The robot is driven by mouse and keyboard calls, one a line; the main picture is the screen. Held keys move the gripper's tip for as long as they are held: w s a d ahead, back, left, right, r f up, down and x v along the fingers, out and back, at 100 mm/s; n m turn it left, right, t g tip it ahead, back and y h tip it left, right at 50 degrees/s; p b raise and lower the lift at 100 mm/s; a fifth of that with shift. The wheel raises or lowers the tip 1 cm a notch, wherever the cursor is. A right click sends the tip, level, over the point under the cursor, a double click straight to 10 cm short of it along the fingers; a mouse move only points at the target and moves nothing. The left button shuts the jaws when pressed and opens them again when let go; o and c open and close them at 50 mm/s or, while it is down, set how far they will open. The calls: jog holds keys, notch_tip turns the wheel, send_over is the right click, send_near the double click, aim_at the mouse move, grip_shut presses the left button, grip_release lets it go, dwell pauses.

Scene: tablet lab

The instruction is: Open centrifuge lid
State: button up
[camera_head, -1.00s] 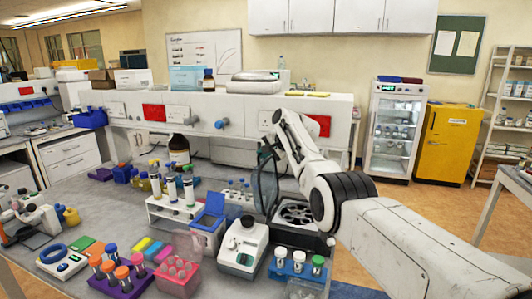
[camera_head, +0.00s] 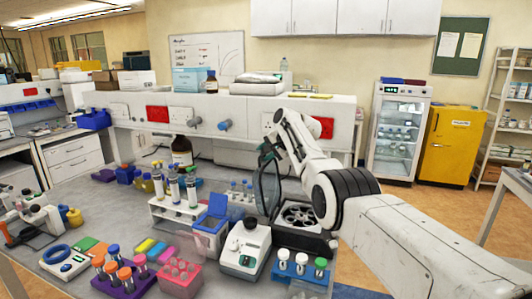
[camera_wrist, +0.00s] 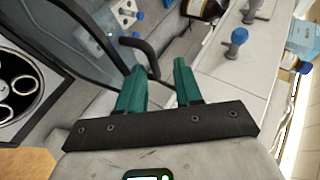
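The centrifuge (camera_head: 303,238) stands on the bench with its round rotor (camera_head: 300,215) exposed; the rotor also shows at the left edge of the wrist view (camera_wrist: 17,88). Its dark-rimmed, see-through lid (camera_head: 267,188) stands raised, roughly upright, at the left of the body. In the wrist view the lid (camera_wrist: 58,28) fills the upper left, with a black bent handle (camera_wrist: 141,45) on it. My gripper (camera_wrist: 159,66) has two teal fingers apart, with the handle's end between or just beyond their tips. It is at the lid's upper edge in the head view (camera_head: 266,152); contact is unclear.
A white device (camera_head: 245,248) and a blue open box (camera_head: 211,218) stand left of the centrifuge. A blue rack of capped tubes (camera_head: 300,270) is in front. A tube rack (camera_head: 178,208) and brown bottle (camera_head: 182,152) are farther left. The shelf unit (camera_head: 270,110) rises behind.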

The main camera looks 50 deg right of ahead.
jog(key=shift+s, duration=0.1)
jog(key=b+v, duration=0.2)
jog(key=v, duration=0.8)
jog(key=shift+s+r, duration=0.2)
jog(key=shift+s, duration=0.05)
dwell(0.6)
